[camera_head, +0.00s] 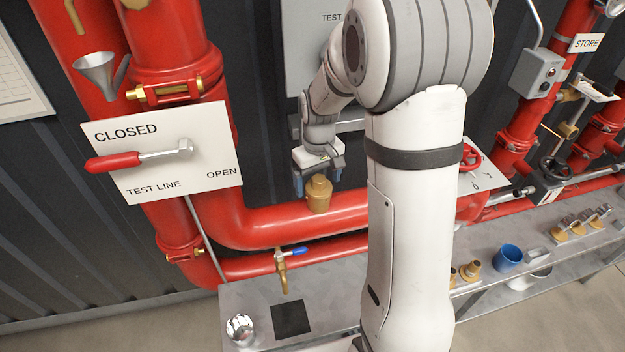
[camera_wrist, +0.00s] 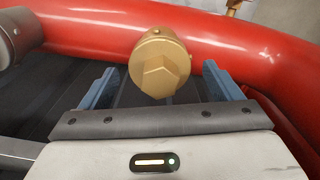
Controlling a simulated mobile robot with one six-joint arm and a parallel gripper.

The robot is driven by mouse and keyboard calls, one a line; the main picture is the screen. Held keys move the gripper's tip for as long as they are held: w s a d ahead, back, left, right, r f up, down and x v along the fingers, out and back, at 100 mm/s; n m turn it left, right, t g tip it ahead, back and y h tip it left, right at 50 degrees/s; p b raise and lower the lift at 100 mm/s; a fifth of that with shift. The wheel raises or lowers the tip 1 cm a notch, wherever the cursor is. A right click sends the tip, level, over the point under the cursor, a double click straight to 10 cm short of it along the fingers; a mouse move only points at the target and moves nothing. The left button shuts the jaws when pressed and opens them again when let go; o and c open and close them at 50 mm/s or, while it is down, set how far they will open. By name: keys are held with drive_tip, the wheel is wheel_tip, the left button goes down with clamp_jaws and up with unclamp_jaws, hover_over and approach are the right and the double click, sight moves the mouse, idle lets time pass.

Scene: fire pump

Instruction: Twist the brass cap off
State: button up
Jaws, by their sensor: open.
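The brass cap (camera_head: 319,194) sits at the red pipe in the middle of the head view. In the wrist view the brass cap (camera_wrist: 160,66) has a hexagonal head facing the camera, with a round collar behind it, in front of a red pipe. My gripper (camera_head: 318,180) is just above and around the cap's height in the head view. In the wrist view my gripper (camera_wrist: 160,88) has its two blue fingers apart, one on each side of the cap, with clear gaps. Nothing is held. Whether the fingertips reach as deep as the hex head cannot be told.
Red pipes (camera_head: 285,228) run around the cap. A lever plate (camera_head: 165,182) reading CLOSED and OPEN is at left. A blue-handled tap (camera_head: 284,262) hangs below. A grey shelf (camera_head: 345,312) holds a blue cup (camera_head: 507,258) and several brass fittings. My arm hides part of the middle.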

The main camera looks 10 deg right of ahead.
sight(318, 177)
wheel_tip(318, 177, up, 7)
drive_tip(key=shift+r+b, duration=0.1)
drive_tip(key=shift+b, duration=0.6)
drive_tip(key=shift+r, duration=0.35)
